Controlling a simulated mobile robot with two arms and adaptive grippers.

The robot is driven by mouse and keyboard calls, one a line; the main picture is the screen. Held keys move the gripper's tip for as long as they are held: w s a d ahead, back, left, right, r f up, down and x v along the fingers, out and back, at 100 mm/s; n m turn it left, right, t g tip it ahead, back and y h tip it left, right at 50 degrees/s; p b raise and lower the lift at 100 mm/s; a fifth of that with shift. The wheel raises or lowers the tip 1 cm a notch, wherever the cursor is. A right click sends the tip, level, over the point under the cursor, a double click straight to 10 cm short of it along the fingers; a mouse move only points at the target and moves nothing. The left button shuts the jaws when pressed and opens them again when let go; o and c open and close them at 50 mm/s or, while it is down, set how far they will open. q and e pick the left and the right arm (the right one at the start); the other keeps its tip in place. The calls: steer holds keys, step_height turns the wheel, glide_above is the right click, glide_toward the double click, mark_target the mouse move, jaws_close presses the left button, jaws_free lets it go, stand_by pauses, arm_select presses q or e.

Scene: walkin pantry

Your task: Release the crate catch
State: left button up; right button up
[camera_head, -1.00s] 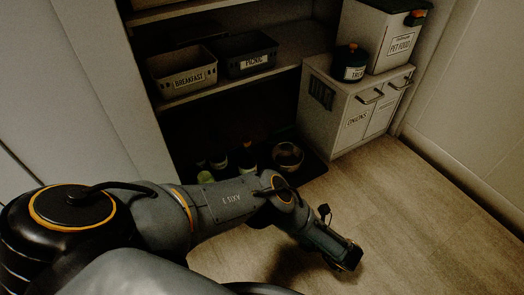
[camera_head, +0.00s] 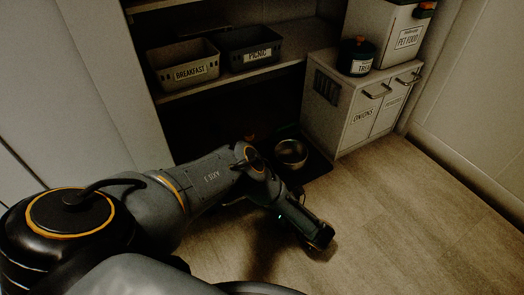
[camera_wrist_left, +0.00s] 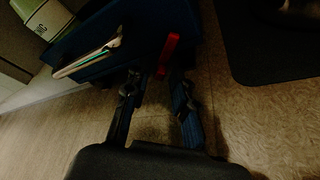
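In the left wrist view, a dark blue crate (camera_wrist_left: 140,28) fills the top middle, seen close and dim. A red catch (camera_wrist_left: 168,54) stands out on its near side. My left gripper (camera_wrist_left: 155,84) has its two fingers spread apart, with nothing visible between the pads. The red catch is just beyond the fingertips, nearer the right finger; I cannot tell whether they touch. In the head view my left gripper (camera_head: 321,238) is low over the floor, and I cannot make out the crate or catch there. My right gripper is not in view.
A metal bowl (camera_head: 291,152) sits on a dark mat (camera_head: 316,165) by the white cabinet (camera_head: 333,118). Breakfast (camera_head: 184,73) and picnic (camera_head: 250,57) bins stand on the shelf. A green-and-white container (camera_wrist_left: 45,18) is beside the crate. Floor (camera_head: 410,215) to the right is clear.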

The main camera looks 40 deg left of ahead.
arm_select(q)
jaws_close()
steer(key=m, duration=0.1)
steer(key=m+g+y, duration=0.1)
steer(key=r+m, duration=0.1)
steer(key=m, duration=0.1)
steer(key=shift+s+a+y, duration=0.1)
steer(key=shift+s+y, duration=0.25)
steer(key=shift+y, duration=0.05)
steer(key=shift+s+r+m+g+y, duration=0.15)
steer(key=shift+r+m+y, duration=0.2)
steer(key=shift+m, duration=0.5)
steer(key=shift+w+r+m+g+y, duration=0.15)
steer(key=shift+r+m+y, duration=0.15)
steer(key=shift+m, duration=0.55)
steer(key=shift+s, duration=0.1)
steer(key=shift+o, duration=1.9)
jaws_free()
